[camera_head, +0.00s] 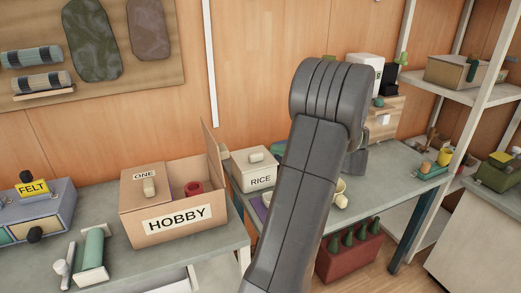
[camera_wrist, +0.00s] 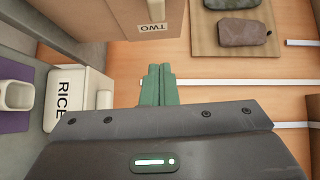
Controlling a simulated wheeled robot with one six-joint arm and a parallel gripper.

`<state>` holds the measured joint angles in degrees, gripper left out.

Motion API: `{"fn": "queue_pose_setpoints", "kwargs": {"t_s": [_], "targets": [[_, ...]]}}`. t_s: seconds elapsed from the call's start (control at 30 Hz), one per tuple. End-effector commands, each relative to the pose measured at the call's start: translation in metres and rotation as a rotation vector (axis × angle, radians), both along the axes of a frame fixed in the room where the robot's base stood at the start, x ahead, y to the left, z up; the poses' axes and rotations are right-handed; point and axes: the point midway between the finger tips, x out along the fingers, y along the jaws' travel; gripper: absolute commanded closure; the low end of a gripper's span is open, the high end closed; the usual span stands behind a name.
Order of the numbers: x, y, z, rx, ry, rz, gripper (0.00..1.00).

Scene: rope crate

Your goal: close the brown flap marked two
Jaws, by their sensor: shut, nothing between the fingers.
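The brown cardboard box marked HOBBY (camera_head: 150,227) sits on the bench. Its flap marked ONE (camera_head: 132,187) lies flat over the left part and carries a small pale knob. The other brown flap (camera_head: 212,152) stands up at the box's right side, leaving that part open with a red round item (camera_head: 193,188) inside. In the wrist view the flap marked TWO (camera_wrist: 120,18) shows at the top, its label upside down. My gripper (camera_wrist: 158,68) has its green fingers together and empty, just below that flap in the picture; contact cannot be told. My arm hides the gripper in the head view.
A white RICE box (camera_head: 255,170) stands right of the HOBBY box, close to the raised flap. A FELT drawer box (camera_head: 35,212) and a green roll (camera_head: 94,250) are to the left. A red crate with bottles (camera_head: 350,255) is below the bench.

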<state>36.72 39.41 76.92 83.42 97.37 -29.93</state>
Motion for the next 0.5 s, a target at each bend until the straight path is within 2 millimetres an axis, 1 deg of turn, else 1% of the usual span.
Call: {"fn": "queue_pose_setpoints", "kwargs": {"t_s": [0.17,0.4,0.47,0.5], "targets": [[0.013,0.029,0.001,-0.001,0.003,0.006,1.00],[0.037,0.076,-0.001,-0.001,0.004,0.006,1.00],[0.042,0.086,-0.002,-0.001,0.004,0.005,1.00],[0.040,0.093,-0.002,-0.002,0.005,0.005,1.00]]}}
